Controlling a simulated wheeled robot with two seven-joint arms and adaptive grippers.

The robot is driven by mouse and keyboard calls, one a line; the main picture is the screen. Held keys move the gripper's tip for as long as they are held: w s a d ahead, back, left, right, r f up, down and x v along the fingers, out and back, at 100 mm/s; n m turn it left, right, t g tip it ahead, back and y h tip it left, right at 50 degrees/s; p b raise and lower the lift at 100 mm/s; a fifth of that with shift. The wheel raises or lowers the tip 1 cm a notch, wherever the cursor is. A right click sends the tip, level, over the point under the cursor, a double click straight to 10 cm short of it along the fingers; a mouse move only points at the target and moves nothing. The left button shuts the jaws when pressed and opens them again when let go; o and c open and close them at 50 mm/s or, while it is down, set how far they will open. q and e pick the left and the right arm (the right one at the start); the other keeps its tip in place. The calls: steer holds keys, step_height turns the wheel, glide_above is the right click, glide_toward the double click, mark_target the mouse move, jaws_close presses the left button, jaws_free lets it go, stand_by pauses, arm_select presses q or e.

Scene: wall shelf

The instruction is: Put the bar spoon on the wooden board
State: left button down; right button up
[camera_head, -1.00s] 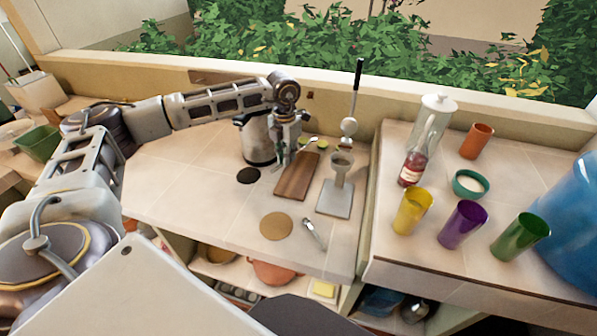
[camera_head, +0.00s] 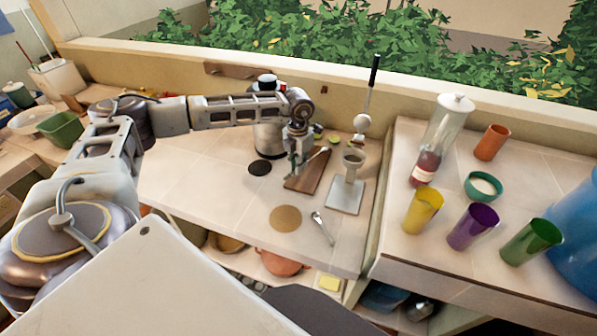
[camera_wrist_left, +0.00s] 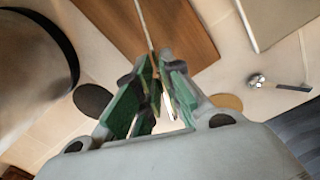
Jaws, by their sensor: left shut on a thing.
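The wooden board (camera_head: 305,183) lies flat on the tiled counter, a brown rectangle; it also shows at the top of the left wrist view (camera_wrist_left: 185,30). My left gripper (camera_head: 294,171) is at the board's left edge, pointing down, its fingers shut on the bar spoon (camera_head: 318,153). The spoon is a thin metal rod slanting across the board's far part in the head view. In the left wrist view the rod (camera_wrist_left: 146,25) runs up from between the green-padded fingers (camera_wrist_left: 158,85). I cannot tell whether the spoon touches the board. My right gripper is not in view.
A metal stand (camera_head: 345,196) is close right of the board, and a steel pot (camera_head: 269,142) stands behind left. A round cork mat (camera_head: 285,218) and a small metal scoop (camera_head: 321,227) lie in front. Cups and a bottle (camera_head: 427,166) fill the right counter.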

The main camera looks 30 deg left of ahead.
mark_target(298, 178)
arm_select(q)
steer(key=shift+f+p, duration=0.3)
steer(key=shift+f, duration=1.7)
steer(key=c, duration=1.5)
jaws_free()
steer(key=shift+c, duration=0.2)
steer(key=shift+r, duration=0.25)
steer(key=r+b, duration=0.1)
steer(key=r, duration=0.5)
steer(key=r+b, duration=0.1)
steer(key=r, duration=0.5)
steer(key=shift+s, duration=0.2)
steer(key=shift+f, duration=0.1)
